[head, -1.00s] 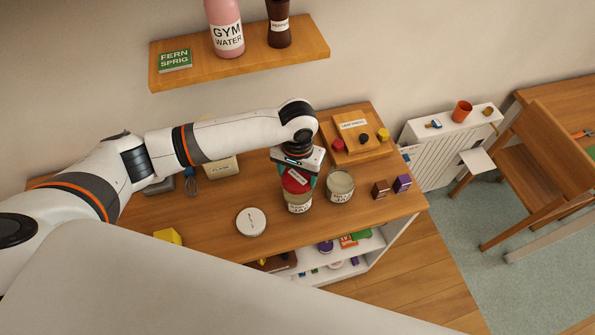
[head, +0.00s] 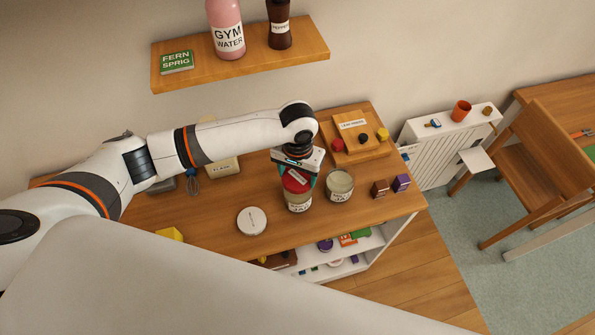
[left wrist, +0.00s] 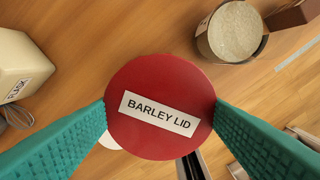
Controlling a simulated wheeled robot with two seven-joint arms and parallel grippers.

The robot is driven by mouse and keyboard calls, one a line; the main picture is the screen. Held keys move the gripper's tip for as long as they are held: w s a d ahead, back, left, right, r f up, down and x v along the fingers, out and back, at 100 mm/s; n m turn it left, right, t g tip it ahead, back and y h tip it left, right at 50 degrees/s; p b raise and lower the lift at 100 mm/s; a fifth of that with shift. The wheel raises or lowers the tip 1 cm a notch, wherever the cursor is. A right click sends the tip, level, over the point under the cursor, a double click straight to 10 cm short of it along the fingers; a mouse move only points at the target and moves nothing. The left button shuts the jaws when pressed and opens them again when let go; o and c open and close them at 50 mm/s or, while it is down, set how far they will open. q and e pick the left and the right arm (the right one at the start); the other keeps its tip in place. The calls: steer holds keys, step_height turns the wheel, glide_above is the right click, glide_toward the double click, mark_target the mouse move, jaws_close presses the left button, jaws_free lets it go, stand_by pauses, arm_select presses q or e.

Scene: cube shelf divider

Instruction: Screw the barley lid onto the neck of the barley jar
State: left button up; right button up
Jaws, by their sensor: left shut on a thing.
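The red barley lid (left wrist: 160,106), with a white "BARLEY LID" label, is between the teal fingers of my left gripper (left wrist: 160,112), which is shut on it. In the head view, the lid (head: 296,182) is at the top of a glass jar (head: 299,203) with pale contents, and my left gripper (head: 298,174) comes down from above. The jar's label is too small to read fully. I cannot tell whether the lid touches the neck or how far it is screwed on. In the left wrist view, the lid hides the jar.
A second, open jar (head: 340,185) stands close on the right. A white round disc (head: 252,221) lies to the left in front. Two small boxes (head: 380,189) stand further right. A wooden board with coloured knobs (head: 368,155) is behind. The front middle of the tabletop is clear.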

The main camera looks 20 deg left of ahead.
arm_select(q)
steer(key=shift+f, duration=1.35)
steer(key=m, duration=1.3)
steer(key=shift+m, duration=0.4)
steer(key=m, duration=0.4)
steer(key=shift+m, duration=0.3)
steer(key=m, duration=0.4)
steer(key=shift+m, duration=0.3)
steer(key=o, duration=1)
